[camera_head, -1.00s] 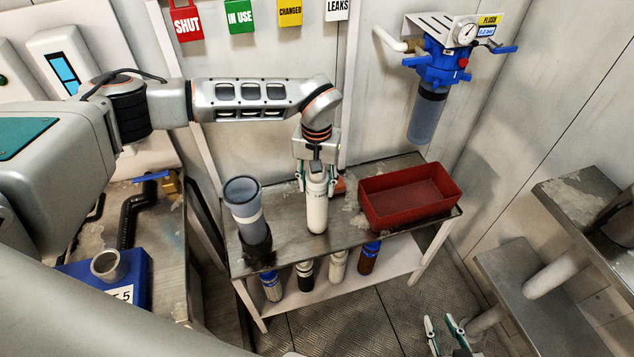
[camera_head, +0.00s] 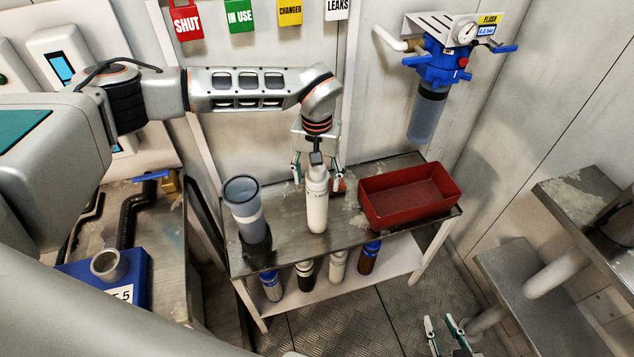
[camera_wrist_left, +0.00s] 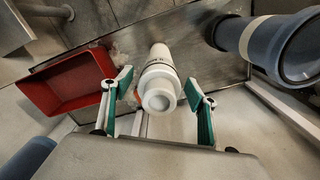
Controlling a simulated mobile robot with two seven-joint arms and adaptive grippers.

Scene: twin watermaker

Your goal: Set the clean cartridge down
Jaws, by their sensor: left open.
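The clean cartridge (camera_head: 317,205) is white and stands upright on the metal bench top (camera_head: 285,228), between the grey housing bowl and the red tray. My left gripper (camera_head: 317,172) is open behind and around the cartridge's upper end. In the left wrist view the cartridge (camera_wrist_left: 160,80) lies between the two spread green-padded fingers of my left gripper (camera_wrist_left: 162,98), with gaps on both sides. My right gripper (camera_head: 446,335) shows at the bottom edge, low over the floor, its two fingers apart and empty.
A grey cylindrical bowl (camera_head: 243,203) stands left of the cartridge on a dark wet patch. A red tray (camera_head: 408,215) stands to the right. Several bottles, one brown (camera_head: 369,258), stand on the lower shelf (camera_head: 400,262). A blue filter head (camera_head: 437,65) hangs on the wall.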

